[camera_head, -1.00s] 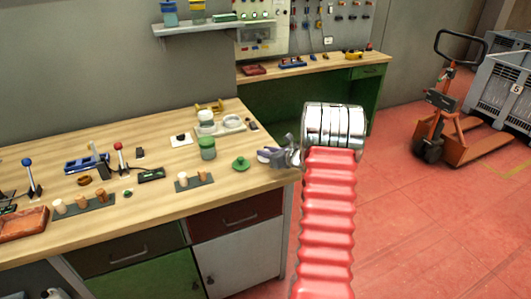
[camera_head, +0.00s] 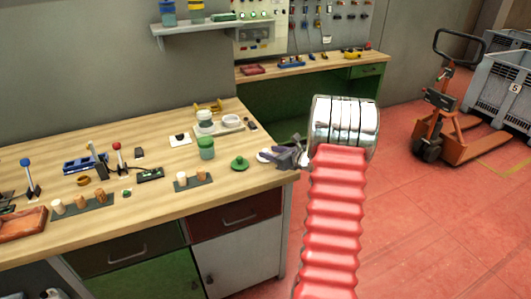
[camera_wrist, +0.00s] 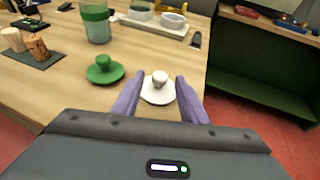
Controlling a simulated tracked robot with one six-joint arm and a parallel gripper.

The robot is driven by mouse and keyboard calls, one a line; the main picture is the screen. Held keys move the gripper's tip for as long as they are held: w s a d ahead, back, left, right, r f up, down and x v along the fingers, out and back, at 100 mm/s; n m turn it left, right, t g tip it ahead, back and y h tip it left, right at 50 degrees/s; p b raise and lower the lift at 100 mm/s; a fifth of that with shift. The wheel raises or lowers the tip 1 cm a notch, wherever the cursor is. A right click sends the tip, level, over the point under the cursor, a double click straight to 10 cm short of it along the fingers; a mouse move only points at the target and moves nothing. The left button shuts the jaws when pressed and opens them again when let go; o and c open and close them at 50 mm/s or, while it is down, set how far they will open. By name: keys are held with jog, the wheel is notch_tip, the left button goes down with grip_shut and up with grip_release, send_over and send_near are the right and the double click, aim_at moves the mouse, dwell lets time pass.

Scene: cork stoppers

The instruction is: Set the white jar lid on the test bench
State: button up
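The white jar lid (camera_wrist: 159,88) lies near the right edge of the wooden bench top, its round knob upward. In the wrist view it shows between my gripper's two purple fingers (camera_wrist: 158,92), which are spread apart with a gap on each side of the knob. Whether a finger touches the lid's rim is unclear. In the head view the lid (camera_head: 264,156) peeks out left of my gripper (camera_head: 276,157), low over the bench corner. Behind stands another bench (camera_head: 300,70) with a green frame, under a panel of instruments; I cannot tell which is the test bench.
A green lid (camera_head: 239,163) lies just left of the white one. The bench edge is close on the right. A pallet truck (camera_head: 440,120) stands on the red floor.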

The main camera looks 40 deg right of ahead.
jog(key=v, duration=0.8)
dwell(0.5)
